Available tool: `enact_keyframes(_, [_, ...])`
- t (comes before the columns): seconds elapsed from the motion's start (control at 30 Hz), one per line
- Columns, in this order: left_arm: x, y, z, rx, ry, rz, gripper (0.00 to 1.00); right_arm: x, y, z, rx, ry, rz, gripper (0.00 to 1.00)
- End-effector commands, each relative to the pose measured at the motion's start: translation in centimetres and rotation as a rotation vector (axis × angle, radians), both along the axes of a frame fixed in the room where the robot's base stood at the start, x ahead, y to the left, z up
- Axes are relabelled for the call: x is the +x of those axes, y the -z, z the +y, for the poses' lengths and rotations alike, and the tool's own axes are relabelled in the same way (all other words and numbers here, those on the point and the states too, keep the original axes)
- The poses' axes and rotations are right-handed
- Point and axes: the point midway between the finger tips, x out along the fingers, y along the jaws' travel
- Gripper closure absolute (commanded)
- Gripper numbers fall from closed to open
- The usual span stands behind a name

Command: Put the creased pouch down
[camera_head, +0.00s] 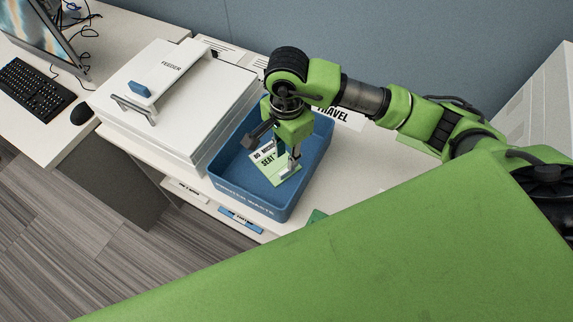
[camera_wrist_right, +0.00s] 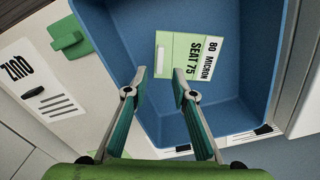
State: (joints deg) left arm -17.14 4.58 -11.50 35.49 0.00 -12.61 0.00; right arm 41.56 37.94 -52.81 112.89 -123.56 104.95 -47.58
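Creases are too small to make out. My right gripper (camera_head: 293,163) reaches down into the bin over the pouch. In the right wrist view its two fingertips (camera_wrist_right: 159,73) stand apart with nothing between them, near the pouch's edge. My left gripper is not in view.
A white box marked "FEEDER" (camera_head: 172,68) stands left of the bin, close to its wall. A keyboard (camera_head: 34,91) and mouse (camera_head: 81,113) are on the far-left desk.

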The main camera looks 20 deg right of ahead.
Motion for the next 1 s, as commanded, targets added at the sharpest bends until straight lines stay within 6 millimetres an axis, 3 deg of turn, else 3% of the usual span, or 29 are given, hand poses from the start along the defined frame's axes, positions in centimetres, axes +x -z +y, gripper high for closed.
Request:
enact_keyframes(0.1, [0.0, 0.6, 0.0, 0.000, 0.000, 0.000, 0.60, 0.1, -2.2, 0.0, 0.000, -0.001, -0.005, 0.76])
enact_keyframes(0.3, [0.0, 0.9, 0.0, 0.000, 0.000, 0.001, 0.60, 0.0, -4.4, 0.0, -0.001, 0.000, 0.000, 0.76])
enact_keyframes(0.87, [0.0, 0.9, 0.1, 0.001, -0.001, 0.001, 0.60, -0.1, -4.8, 0.0, -0.001, 0.000, 0.002, 0.76])
enact_keyframes(1.0, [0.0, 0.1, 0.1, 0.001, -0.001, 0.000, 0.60, 0.0, -5.6, 0.0, 0.000, 0.000, 0.001, 0.76])
